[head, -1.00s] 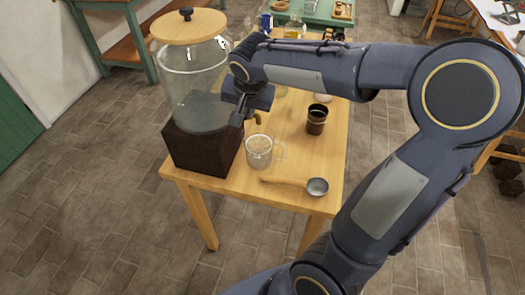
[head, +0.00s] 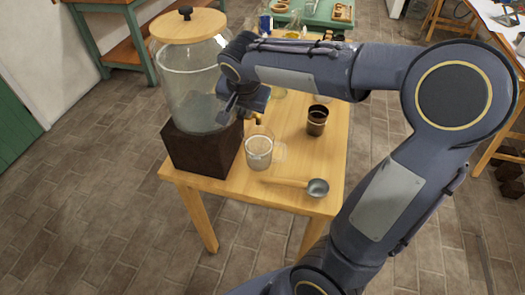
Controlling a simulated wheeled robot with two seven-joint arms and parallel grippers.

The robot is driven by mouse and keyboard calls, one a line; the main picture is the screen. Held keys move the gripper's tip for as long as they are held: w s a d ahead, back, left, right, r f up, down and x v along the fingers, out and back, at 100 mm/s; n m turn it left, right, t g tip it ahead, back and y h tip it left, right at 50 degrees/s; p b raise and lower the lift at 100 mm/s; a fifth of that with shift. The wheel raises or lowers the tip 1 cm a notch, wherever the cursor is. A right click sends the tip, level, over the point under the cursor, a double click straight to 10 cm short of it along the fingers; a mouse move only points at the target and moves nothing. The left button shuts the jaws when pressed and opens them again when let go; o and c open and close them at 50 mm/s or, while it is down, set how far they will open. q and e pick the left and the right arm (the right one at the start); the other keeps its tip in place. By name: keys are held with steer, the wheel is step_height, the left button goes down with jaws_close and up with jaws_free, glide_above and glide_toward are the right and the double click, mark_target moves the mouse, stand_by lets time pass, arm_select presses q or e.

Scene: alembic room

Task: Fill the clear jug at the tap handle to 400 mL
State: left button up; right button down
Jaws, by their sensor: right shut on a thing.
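The clear jug (head: 259,152) stands upright on the wooden table, just in front of the dispenser's dark base, with its handle to the right. Its contents look pale grey; I cannot read its level or any marks. The large glass dispenser (head: 185,85) holds water and has a wooden lid. Its tap (head: 258,119) shows as a small yellowish piece above the jug. My right gripper (head: 233,108) is shut at the dispenser's front, on the tap handle, which the fingers mostly hide. My left gripper is out of view.
A ladle (head: 300,185) lies near the table's front edge (head: 250,195). A dark brown cup (head: 317,120) stands right of the jug. Bottles and small items stand at the table's back, partly behind my right arm.

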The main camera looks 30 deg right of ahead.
steer(key=c, duration=0.8)
jaws_free()
steer(key=shift+r, duration=0.1)
steer(key=shift+c, duration=0.5)
steer(key=shift+w+r, duration=0.1)
steer(key=shift+r, duration=0.05)
steer(key=shift+r+p, duration=0.4)
steer(key=shift+r, duration=0.05)
steer(key=shift+r+p, duration=2)
steer(key=shift+r, duration=1.05)
